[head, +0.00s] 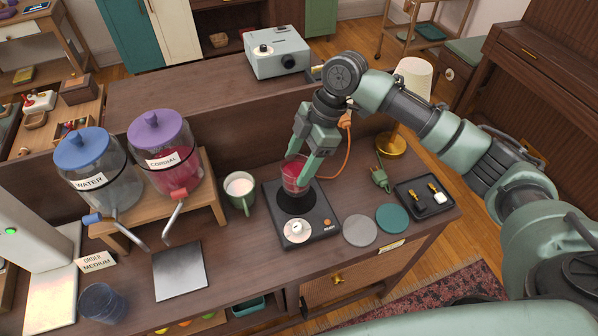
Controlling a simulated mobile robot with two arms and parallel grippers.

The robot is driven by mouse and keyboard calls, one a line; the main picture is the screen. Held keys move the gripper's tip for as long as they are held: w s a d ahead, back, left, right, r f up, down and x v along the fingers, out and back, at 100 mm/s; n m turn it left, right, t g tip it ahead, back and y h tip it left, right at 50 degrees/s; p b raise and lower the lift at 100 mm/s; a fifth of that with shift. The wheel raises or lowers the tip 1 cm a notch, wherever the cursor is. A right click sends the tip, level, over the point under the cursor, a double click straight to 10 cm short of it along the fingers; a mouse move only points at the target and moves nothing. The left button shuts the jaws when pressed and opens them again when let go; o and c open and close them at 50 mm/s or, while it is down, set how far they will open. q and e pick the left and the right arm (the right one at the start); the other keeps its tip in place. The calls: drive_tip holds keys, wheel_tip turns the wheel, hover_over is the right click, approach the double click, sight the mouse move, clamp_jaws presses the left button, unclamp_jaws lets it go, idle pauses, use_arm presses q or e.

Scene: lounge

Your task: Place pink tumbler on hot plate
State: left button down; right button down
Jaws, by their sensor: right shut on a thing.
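A clear tumbler with pinkish-red contents (293,176) is held between the fingers of my right gripper (307,163). It is over the back part of the hot plate (322,222), a dark square unit with a round black heating disc and a pale dial at its front. The tumbler looks upright. I cannot tell whether its base touches the disc or hangs just above it. The fingers cover part of its right side. My left gripper does not show.
A green mug (240,203) stands left of the hot plate. Drink dispensers (166,176) stand on a wooden rack further left. Grey and teal coasters (361,230) and a black tray (413,207) lie to the right. A blue glass (103,303) stands front left.

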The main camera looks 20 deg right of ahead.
wheel_tip(320, 180, down, 4)
drive_tip(key=shift+r+p, duration=0.2)
drive_tip(key=shift+p, duration=0.15)
drive_tip(key=shift+f, duration=0.35)
drive_tip(key=shift+f, duration=0.1)
drive_tip(key=shift+c, duration=2)
unclamp_jaws()
drive_tip(key=b+v, duration=0.2)
drive_tip(key=v, duration=1)
drive_tip(key=shift+b, duration=0.35)
